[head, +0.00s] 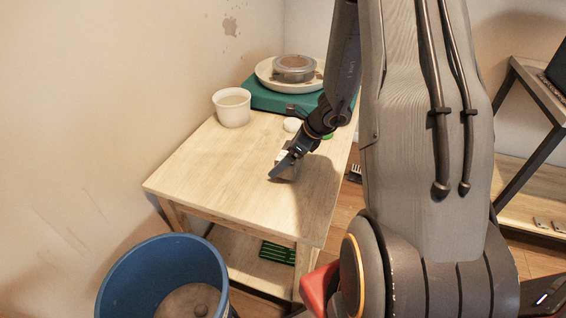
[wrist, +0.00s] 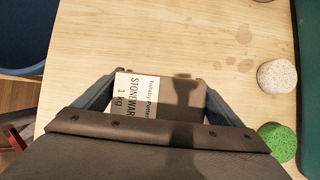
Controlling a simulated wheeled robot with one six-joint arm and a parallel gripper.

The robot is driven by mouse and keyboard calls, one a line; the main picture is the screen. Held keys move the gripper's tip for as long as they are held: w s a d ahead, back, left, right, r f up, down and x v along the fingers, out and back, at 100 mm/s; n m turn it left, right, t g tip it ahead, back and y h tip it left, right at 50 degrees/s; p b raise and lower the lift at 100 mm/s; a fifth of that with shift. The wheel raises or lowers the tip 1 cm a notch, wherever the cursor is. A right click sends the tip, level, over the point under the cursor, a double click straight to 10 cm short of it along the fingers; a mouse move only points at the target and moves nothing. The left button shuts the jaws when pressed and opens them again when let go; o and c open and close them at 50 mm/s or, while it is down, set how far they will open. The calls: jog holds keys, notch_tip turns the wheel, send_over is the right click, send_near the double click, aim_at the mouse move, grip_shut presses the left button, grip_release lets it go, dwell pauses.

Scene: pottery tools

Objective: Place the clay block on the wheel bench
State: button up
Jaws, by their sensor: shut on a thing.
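The clay block (wrist: 135,97) is a packet with a white "STONEWARE 1 kg" label and a grey-brown side. It sits between the two fingers of my gripper (wrist: 158,80) in the wrist view. My gripper (head: 284,168) is shut on it, low over the wheel bench. In the head view only a small pale bit of the block (head: 281,155) shows; my fingers hide most of it. The wheel bench (head: 215,165) is a light wooden table; its top also fills much of the wrist view (wrist: 190,30). I cannot tell whether the block touches the top.
A green pottery wheel (head: 262,97) and a white pot (head: 232,108) stand at the bench's back. A speckled pale disc (wrist: 277,76) and a green sponge (wrist: 278,143) lie right of my gripper. A blue bin (head: 125,272) stands in front. The bench's left front is clear.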

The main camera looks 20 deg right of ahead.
jog(key=shift+f, duration=0.8)
jog(key=shift+f, duration=0.1)
jog(key=o, duration=1.7)
